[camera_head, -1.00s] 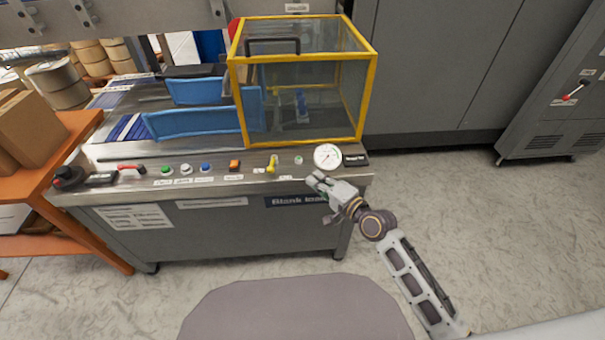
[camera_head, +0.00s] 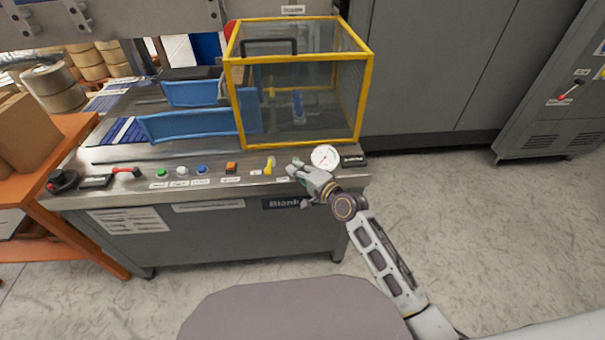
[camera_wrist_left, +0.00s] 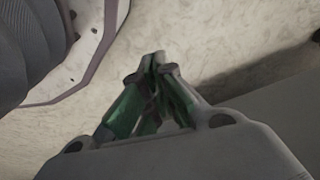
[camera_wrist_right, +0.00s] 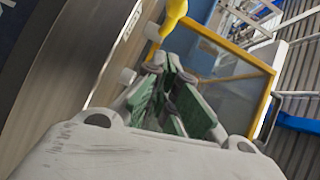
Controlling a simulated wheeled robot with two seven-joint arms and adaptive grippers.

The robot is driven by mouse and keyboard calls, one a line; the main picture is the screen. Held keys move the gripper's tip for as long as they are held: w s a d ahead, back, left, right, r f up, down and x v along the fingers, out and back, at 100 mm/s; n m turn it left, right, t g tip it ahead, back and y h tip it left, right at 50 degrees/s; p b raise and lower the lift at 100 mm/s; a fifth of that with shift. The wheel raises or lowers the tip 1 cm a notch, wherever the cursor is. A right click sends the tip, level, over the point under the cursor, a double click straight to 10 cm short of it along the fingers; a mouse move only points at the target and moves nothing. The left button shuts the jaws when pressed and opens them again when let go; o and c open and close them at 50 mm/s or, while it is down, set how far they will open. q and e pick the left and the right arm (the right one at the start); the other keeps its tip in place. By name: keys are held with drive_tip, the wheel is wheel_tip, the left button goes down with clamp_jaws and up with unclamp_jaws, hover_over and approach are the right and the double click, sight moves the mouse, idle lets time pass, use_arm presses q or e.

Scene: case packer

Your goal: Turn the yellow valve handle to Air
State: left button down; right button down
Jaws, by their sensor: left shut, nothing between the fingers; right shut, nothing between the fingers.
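The yellow valve handle (camera_head: 269,165) stands on the front panel of the machine, between the orange switch and the round gauge. Small labels lie on both sides of it, too small to read. My right gripper (camera_head: 291,170) is shut and empty, just right of the handle and apart from it in the head view. In the right wrist view the yellow handle (camera_wrist_right: 172,14) shows at the top, beyond the shut fingertips (camera_wrist_right: 157,62). My left gripper (camera_wrist_left: 157,58) is shut and empty above the pale floor, seen only in the left wrist view.
The gauge (camera_head: 324,157) is close behind my right gripper. Green, white and blue buttons, the orange switch (camera_head: 231,168) and a red-handled switch (camera_head: 124,171) line the panel to the left. A yellow-framed guard (camera_head: 368,95) rises behind the handle. Floor to the right is clear.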

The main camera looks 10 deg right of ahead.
sight(272, 160)
drive_tip(key=shift+x, duration=0.85)
drive_tip(key=shift+w+a+f, duration=0.1)
drive_tip(key=shift+a+f, duration=0.05)
drive_tip(key=shift+a, duration=0.6)
drive_tip(key=shift+w+a+f, duration=0.1)
drive_tip(key=shift+a+f, duration=0.05)
drive_tip(key=shift+a, duration=0.6)
use_arm(q)
drive_tip(key=shift+w+d+r, duration=0.2)
drive_tip(key=shift+w+r, duration=0.05)
drive_tip(key=shift+r, duration=0.25)
drive_tip(key=shift+w+d+r, duration=0.15)
drive_tip(key=shift+w+r, duration=0.1)
drive_tip(key=shift+r, duration=0.25)
use_arm(e)
drive_tip(key=shift+a, duration=0.35)
use_arm(q)
drive_tip(key=shift+s+a+f, duration=0.1)
drive_tip(key=shift+f, duration=0.1)
